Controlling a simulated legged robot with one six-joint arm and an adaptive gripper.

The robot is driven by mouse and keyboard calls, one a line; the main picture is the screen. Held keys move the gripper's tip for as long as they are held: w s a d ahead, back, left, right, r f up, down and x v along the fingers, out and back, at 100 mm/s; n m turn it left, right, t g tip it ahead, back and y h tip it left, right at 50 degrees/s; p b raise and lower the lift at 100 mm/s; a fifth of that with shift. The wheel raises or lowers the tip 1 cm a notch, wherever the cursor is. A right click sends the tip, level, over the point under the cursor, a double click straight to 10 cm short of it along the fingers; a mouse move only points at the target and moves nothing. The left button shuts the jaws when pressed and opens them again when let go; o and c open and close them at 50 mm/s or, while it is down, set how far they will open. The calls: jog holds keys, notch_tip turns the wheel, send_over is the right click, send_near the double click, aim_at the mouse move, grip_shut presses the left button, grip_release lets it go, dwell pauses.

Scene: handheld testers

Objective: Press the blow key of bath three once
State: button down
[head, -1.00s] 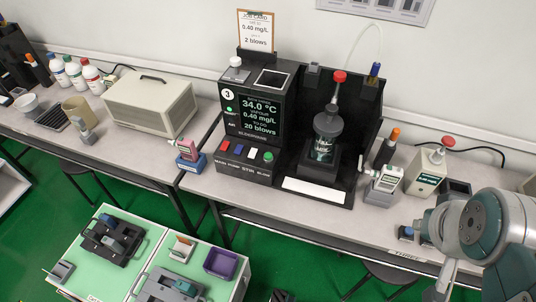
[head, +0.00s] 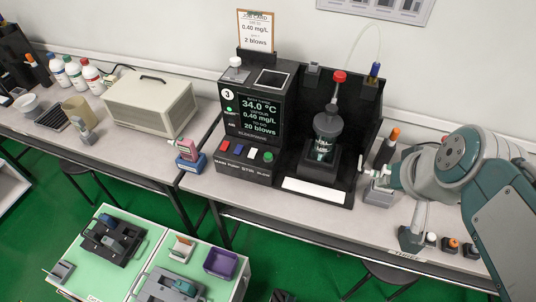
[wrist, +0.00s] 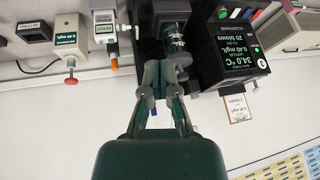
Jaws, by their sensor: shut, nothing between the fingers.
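Bath three is a black unit (head: 255,85) marked 3 in the head view, with a lit screen (head: 258,115) reading 34.0 °C, 0.40 mg/L and 20 blows. Below it is a key panel (head: 243,170) with red, blue and white keys. The green key (head: 268,157) at its right end is above the word BLOW. In the wrist view the picture is upside down and my dark green gripper (wrist: 163,72) is shut and empty, in line with the flask (wrist: 175,40). The screen is to its right (wrist: 240,40). In the head view my gripper is hard to make out, well right of the keys.
A glass vessel (head: 322,125) stands in the black stand beside the screen. A white strip (head: 315,190) lies in front of the stand. Testers crowd the bench at right, partly behind my arm.

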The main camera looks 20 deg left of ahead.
jog(key=w+a+f+n+g+y, duration=0.1)
jog(key=w+a+f+n+y, duration=0.2)
jog(key=w+a, duration=1.05)
jog(key=y, duration=0.3)
send_over(269, 156)
notch_tip(269, 156, down, 10)
jog(key=shift+w+a+m, duration=0.1)
jog(key=shift+w+m, duration=0.05)
jog(key=shift+m, duration=0.15)
jog(key=shift+f, duration=0.1)
jog(key=shift+f, duration=4.35)
jog(key=shift+f, duration=0.1)
jog(key=shift+f, duration=0.25)
